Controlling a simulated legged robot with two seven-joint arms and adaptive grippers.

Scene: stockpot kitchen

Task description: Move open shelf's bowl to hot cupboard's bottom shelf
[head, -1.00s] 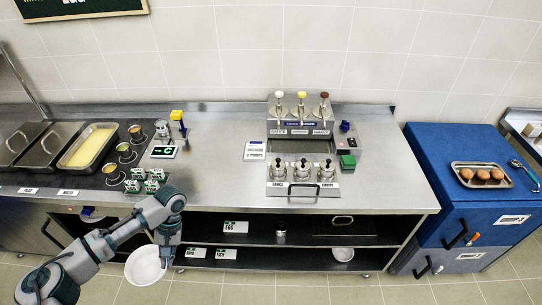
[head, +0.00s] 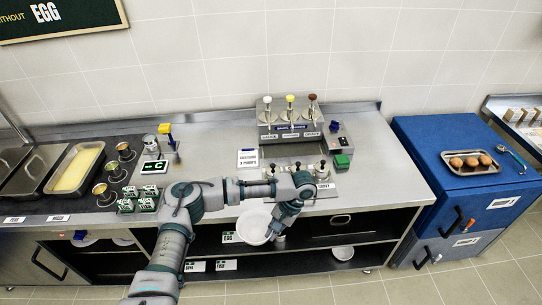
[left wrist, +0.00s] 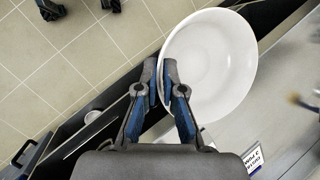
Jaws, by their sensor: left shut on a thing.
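My left gripper (head: 276,224) is shut on the rim of a white bowl (head: 253,225) and holds it in front of the counter's open shelves (head: 300,262). In the left wrist view the fingertips (left wrist: 161,80) pinch the rim of the bowl (left wrist: 217,60), which looks empty. A second white bowl (head: 343,253) sits on the lower open shelf at the right. At the left, under the counter, an opening beside an orange light shows pale dishes (head: 84,241); I cannot tell for sure that this is the hot cupboard. My right gripper is out of view.
The steel counter (head: 220,160) carries a pump dispenser (head: 290,125), a pan of yellow food (head: 76,168) and small green-and-white boxes (head: 138,198). A blue cabinet (head: 440,150) with a tray of eggs (head: 468,162) stands at the right. Floor is clear ahead of it.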

